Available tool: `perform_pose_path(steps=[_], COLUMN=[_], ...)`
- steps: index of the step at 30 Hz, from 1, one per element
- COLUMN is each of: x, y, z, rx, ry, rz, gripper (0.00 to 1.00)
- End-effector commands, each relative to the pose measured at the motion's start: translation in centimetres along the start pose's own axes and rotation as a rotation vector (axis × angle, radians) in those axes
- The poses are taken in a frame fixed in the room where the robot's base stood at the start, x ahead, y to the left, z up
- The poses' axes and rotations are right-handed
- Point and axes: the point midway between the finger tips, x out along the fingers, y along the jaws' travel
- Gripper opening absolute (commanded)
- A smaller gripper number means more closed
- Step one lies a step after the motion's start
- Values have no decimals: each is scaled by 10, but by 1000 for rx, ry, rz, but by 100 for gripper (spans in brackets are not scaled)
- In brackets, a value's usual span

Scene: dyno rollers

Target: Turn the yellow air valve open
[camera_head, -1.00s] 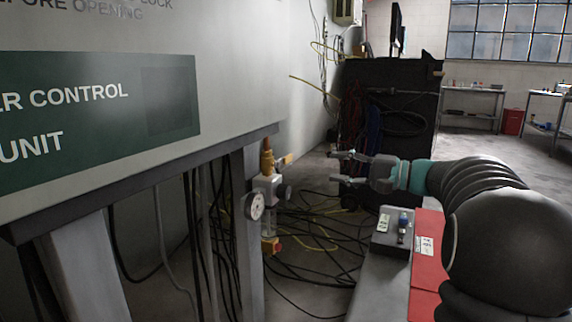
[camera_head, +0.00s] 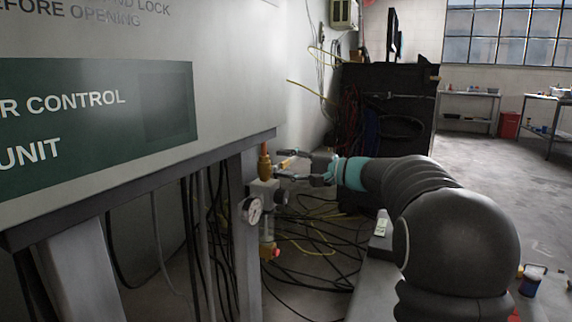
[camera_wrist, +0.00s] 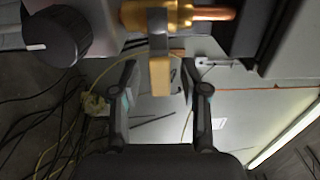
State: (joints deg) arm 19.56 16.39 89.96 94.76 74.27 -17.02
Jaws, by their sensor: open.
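The yellow valve handle (camera_head: 288,162) sticks out to the right from the brass valve body (camera_head: 265,163), under the edge of the grey control cabinet. In the wrist view, the flat yellow handle (camera_wrist: 160,76) points down from the brass body (camera_wrist: 172,15) and lies between my finger tips. My gripper (camera_head: 281,165) is open around the handle; it also shows in the wrist view (camera_wrist: 159,66). Gaps show on both sides of the handle, so neither finger appears to touch it.
A round gauge (camera_head: 250,210) and a dark knob (camera_head: 281,195) sit just below the valve; the knob shows at the wrist view's upper left (camera_wrist: 57,36). The cabinet edge (camera_head: 150,176) is close above and left. Loose cables (camera_head: 310,250) cover the floor.

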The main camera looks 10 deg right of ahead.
Motion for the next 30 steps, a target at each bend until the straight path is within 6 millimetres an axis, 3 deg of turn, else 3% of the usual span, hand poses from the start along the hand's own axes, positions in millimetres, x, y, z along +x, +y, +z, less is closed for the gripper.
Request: perform_pose_path(steps=[10,15,16,25,30], x=[4,4,4,3,0], y=[0,0,0,0,-1], z=[0,0,0,-1,-12], rx=[0,0,0,-5,-44], ry=[0,0,0,2,15], rz=[0,0,0,0,0], gripper=[45,2,0,0,0])
